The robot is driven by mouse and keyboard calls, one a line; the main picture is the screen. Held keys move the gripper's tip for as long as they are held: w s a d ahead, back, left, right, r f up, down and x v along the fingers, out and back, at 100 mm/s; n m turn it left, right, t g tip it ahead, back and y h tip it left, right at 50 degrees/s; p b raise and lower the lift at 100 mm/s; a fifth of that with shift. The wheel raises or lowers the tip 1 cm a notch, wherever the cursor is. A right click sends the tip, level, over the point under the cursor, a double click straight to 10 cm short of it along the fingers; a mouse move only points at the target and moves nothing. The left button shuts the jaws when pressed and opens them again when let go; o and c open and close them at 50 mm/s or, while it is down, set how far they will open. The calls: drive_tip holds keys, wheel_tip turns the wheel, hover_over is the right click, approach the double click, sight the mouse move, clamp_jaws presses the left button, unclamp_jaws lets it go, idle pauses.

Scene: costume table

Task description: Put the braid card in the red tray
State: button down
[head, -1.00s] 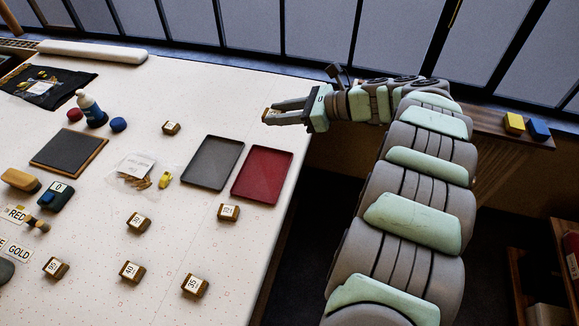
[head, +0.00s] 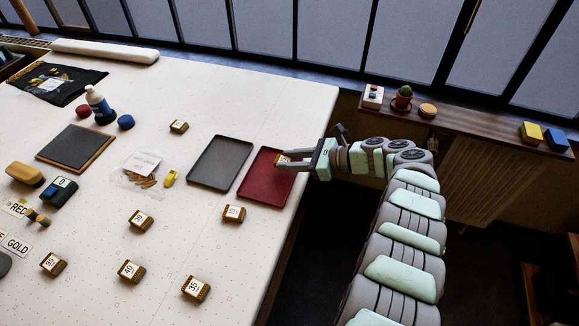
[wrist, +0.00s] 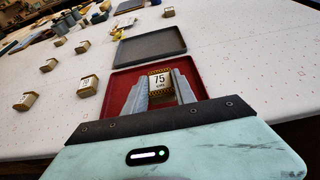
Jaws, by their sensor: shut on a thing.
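My gripper (head: 281,159) is shut on a brown and gold braid card (wrist: 160,84) with a white label reading 75. One finger lies on each side of the card. In the head view the card (head: 279,159) shows only partly at the fingertips, over the upper part of the red tray. The red tray (head: 266,189) lies near the table's right edge and holds nothing else that I can see. In the wrist view its red floor (wrist: 118,85) shows around the fingers. I cannot tell whether the card touches the tray floor.
A grey tray (head: 220,162) lies just left of the red tray. Another labelled card (head: 234,213) lies just below the trays, and several more are spread over the white table (head: 90,225). A clear bag (head: 143,168) and a yellow item (head: 170,178) lie further left.

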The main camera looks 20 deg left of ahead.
drive_tip(key=shift+f+b, duration=0.35)
drive_tip(key=shift+f, duration=0.95)
drive_tip(key=shift+f, duration=0.25)
drive_tip(key=c, duration=1)
unclamp_jaws()
drive_tip(key=shift+r, duration=0.1)
